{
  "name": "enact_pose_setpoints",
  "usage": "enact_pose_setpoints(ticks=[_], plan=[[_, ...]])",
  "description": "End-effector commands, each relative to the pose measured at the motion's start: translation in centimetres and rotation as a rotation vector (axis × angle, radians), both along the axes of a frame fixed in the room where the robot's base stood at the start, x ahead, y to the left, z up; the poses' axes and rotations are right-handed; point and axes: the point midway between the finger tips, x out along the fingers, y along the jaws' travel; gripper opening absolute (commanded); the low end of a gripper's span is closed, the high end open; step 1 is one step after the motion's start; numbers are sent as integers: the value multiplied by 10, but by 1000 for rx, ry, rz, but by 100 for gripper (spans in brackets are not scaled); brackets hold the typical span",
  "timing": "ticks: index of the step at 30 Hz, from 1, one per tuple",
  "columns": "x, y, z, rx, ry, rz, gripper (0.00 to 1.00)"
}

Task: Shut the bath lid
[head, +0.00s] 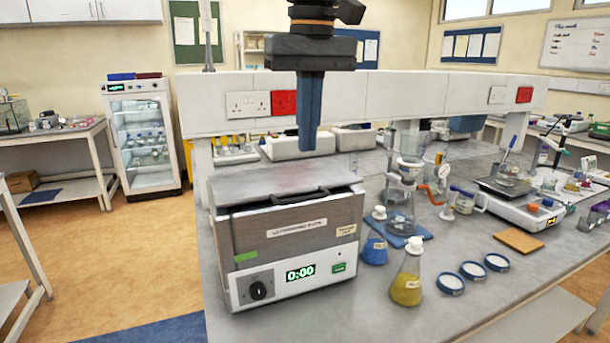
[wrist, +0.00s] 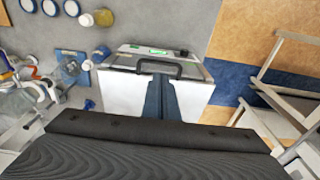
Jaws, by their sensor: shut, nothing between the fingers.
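The ultrasonic bath (head: 300,240) is a steel box with a white front panel, a dial and a green display reading 0:00. Its grey metal lid (head: 265,183) lies about flat across the top, with a dark bar handle (head: 300,197) near the front edge. A thin dark line shows under the lid's front right edge; I cannot tell if it is fully seated. My gripper (head: 308,148) is shut and empty, pointing down above the lid. In the wrist view its blue fingers (wrist: 160,90) overlap the lid beside the handle (wrist: 173,68); whether they touch is unclear.
A yellow flask (head: 408,282), a blue flask (head: 375,248) and several round dishes (head: 450,283) stand right of the bath. A white shelf with sockets (head: 365,100) runs behind it. A balance (head: 515,200) stands farther right. Open floor lies left of the bench.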

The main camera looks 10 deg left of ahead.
Motion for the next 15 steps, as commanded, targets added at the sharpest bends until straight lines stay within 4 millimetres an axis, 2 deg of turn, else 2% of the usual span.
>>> enact_pose_setpoints(ticks=[3,9,15], plan=[[1,1,-24,-2,3,0,0],[4,4,-59,-2,2,2,0],[5,6,-80,-1,1,4,0]])
